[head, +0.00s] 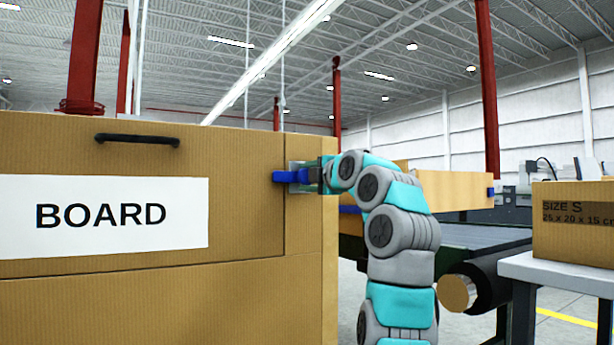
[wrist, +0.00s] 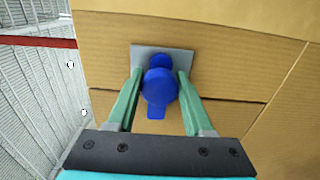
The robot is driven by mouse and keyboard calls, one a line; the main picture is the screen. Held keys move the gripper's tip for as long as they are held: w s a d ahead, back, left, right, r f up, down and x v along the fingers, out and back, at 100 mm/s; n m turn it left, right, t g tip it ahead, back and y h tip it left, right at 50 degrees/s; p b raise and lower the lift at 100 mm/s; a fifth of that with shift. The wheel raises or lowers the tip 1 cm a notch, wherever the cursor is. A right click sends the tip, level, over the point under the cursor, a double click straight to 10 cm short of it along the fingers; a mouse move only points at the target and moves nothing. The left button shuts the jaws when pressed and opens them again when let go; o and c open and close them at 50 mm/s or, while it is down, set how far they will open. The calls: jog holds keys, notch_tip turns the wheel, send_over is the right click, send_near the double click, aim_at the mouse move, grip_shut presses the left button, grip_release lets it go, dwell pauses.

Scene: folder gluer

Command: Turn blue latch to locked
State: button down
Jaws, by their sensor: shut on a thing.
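The blue latch (head: 292,177) sits on a grey plate (head: 300,187) at the right end of the big cardboard-brown front. In the head view its bar lies level, pointing left across the vertical seam. In the wrist view the latch (wrist: 160,84) shows a round hub with a tab reaching down over the seam. My gripper (head: 322,175) comes from the right and covers part of the latch. In the wrist view my gripper's green fingers (wrist: 160,76) stand on both sides of the hub, shut on it.
The brown panel (head: 60,145) has a black handle (head: 137,139) and a white BOARD label (head: 100,215). To the right are a dark conveyor (head: 470,235), a roller (head: 470,290) and a grey table (head: 560,268) with a SIZE S carton (head: 575,240).

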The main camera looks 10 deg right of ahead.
jog(key=shift+f, duration=0.1)
jog(key=shift+c, duration=1.6)
grip_release()
jog(key=b+v, duration=0.1)
jog(key=v, duration=0.6)
jog(key=shift+s, duration=0.3)
